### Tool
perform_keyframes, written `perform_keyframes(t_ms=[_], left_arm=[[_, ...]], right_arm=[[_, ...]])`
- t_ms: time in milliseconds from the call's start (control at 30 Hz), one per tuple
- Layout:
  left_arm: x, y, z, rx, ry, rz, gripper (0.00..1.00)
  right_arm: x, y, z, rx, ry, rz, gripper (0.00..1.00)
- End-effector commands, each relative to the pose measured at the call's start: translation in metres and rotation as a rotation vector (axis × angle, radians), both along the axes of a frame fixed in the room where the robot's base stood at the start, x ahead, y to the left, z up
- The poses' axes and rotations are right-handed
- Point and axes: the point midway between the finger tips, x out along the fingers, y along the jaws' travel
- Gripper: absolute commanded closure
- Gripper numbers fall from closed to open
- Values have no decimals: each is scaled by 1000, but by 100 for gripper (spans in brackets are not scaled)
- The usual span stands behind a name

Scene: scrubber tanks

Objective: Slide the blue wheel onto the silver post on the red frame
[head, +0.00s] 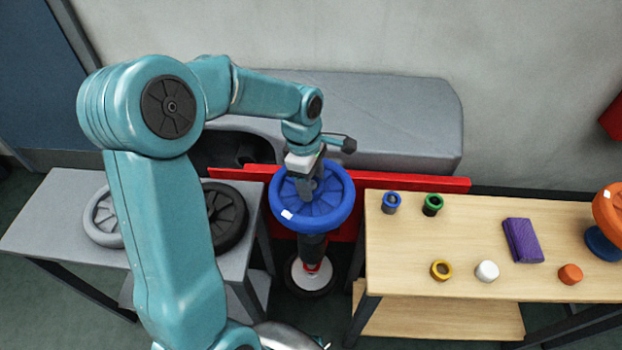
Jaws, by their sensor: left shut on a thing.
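The blue wheel (328,212) is in the middle of the head view, its face turned up towards me, with a small white mark on its rim. My left gripper (312,190) is shut on the wheel near its hub. The red frame (408,181) runs behind the wheel between the two tables. A dark upright part with a red and white base (312,274) shows below the wheel. I see no silver post; the wheel and my arm cover the frame's middle. I cannot tell whether the wheel touches the frame. My right gripper is not in view.
A grey table (55,205) on the left holds a grey wheel (101,218) and a black wheel (226,215). A wooden table (395,250) on the right holds small rings, caps and a purple block (522,240). A grey tank (400,120) stands behind.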

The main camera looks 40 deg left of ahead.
Motion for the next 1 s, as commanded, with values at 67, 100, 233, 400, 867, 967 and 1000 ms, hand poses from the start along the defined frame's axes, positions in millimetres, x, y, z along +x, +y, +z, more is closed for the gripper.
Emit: perform_keyframes(t_ms=[67, 100, 233, 400, 867, 967, 1000], left_arm=[[1, 0, 0, 1, -3, 0, 100], [1, 0, 0, 1, -3, 0, 100], [1, 0, -2, 1, -3, 0, 100], [1, 0, -2, 1, -3, 0, 100], [1, 0, -5, 1, -3, 0, 100], [1, 0, -5, 1, -3, 0, 100], [1, 0, -5, 1, -3, 0, 100]], right_arm=[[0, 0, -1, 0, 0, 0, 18], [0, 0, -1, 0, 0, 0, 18], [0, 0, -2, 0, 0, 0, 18], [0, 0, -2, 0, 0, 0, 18], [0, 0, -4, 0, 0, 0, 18], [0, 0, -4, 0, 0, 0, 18], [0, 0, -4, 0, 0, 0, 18]])
